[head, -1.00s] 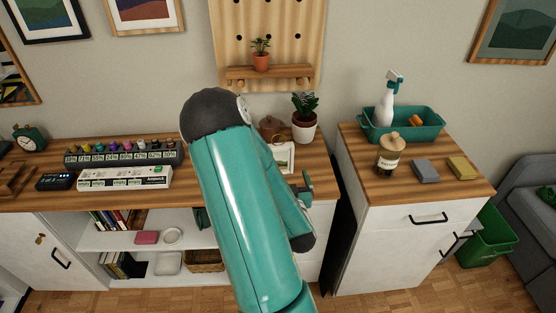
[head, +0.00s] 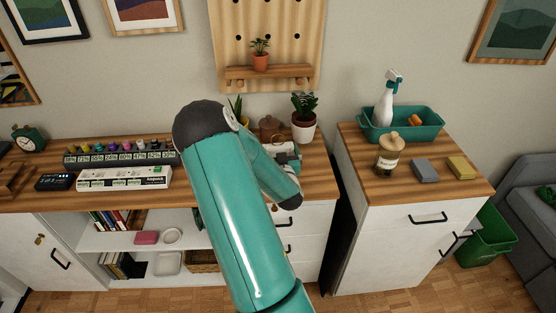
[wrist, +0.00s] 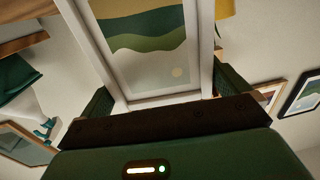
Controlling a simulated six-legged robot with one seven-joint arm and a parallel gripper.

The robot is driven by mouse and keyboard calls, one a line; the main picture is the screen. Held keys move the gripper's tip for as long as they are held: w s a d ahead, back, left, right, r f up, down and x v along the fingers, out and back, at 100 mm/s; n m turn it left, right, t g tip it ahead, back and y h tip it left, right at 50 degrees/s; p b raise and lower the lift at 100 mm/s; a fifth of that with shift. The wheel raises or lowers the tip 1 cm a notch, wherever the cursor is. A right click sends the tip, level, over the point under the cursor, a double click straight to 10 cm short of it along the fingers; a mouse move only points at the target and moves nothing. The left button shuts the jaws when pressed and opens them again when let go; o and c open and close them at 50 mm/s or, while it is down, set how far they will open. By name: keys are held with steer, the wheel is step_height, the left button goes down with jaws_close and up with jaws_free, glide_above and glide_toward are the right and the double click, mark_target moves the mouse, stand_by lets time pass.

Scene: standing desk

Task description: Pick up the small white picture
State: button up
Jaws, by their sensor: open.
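The small white picture (wrist: 158,60) fills the upper middle of the wrist view. It has a white frame around green hills and a pale disc. My gripper (wrist: 165,98) is open, with one dark green finger on each side of the frame. I cannot tell whether either finger touches it. In the head view my gripper (head: 285,160) is at the right end of the long cabinet top, and my arm hides most of the picture there.
A potted plant (head: 303,118) and a brown lidded pot (head: 269,127) stand close behind the gripper. A yellow pot (wrist: 225,8) shows beside the frame. The pegboard shelf (head: 268,73) is above. A gap separates the right cabinet (head: 410,190).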

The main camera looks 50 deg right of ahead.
steer(key=shift+w+d, duration=0.1)
steer(key=shift+c, duration=0.2)
steer(key=c, duration=0.7)
steer(key=shift+o, duration=0.2)
steer(key=shift+r, duration=0.1)
